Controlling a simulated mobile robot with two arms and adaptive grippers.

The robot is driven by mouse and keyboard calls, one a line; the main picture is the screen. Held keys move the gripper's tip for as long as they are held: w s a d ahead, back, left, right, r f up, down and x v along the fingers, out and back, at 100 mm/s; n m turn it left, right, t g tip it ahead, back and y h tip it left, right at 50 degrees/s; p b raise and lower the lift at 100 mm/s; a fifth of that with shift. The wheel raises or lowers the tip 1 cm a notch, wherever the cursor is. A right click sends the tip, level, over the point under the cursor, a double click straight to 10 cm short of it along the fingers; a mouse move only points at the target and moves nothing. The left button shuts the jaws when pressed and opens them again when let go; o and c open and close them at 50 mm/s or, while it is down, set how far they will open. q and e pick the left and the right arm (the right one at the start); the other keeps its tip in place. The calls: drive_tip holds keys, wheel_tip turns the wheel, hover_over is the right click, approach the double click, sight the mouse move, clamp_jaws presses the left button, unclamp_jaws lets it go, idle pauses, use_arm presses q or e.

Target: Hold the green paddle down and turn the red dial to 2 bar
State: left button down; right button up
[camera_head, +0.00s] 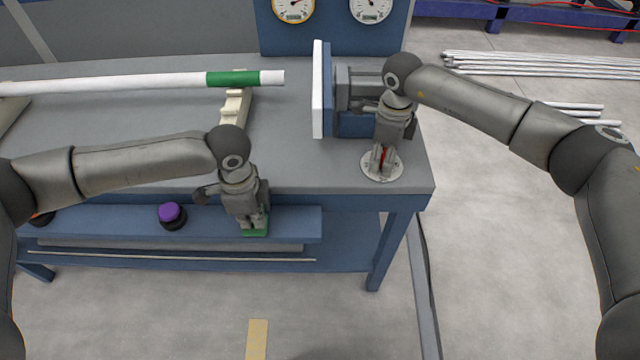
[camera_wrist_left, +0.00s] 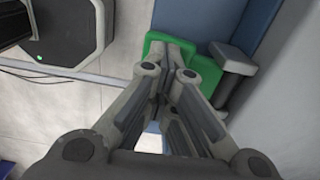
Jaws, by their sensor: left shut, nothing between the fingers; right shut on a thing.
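The green paddle (camera_head: 256,233) is on the blue front ledge of the bench, and my left gripper (camera_head: 254,224) is shut with its fingertips over it, apparently touching it. In the left wrist view the green paddle (camera_wrist_left: 212,85) lies under and beside the shut fingertips of my left gripper (camera_wrist_left: 172,62), which hide part of it. The red dial (camera_head: 383,155) stands on a round white scale plate (camera_head: 381,172) at the bench's right corner. My right gripper (camera_head: 381,160) is shut on the red dial from above and hides most of it. The dial's setting cannot be read.
A purple button (camera_head: 170,212) sits on the ledge, left of my left gripper. A white pipe with a green band (camera_head: 232,79) rests on a support (camera_head: 234,107). A blue clamp unit with a white plate (camera_head: 318,90) stands behind the dial. Two gauges (camera_head: 293,8) are at the back.

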sight(384, 154)
use_arm(q)
drive_tip(key=shift+f, duration=0.1)
use_arm(e)
drive_tip(key=n, duration=0.3)
drive_tip(key=shift+n, duration=0.3)
use_arm(q)
drive_tip(key=shift+r, duration=2.05)
drive_tip(key=shift+w+a, duration=0.1)
use_arm(e)
drive_tip(key=o, duration=1)
drive_tip(key=shift+c, duration=0.2)
drive_tip(key=shift+r, duration=2)
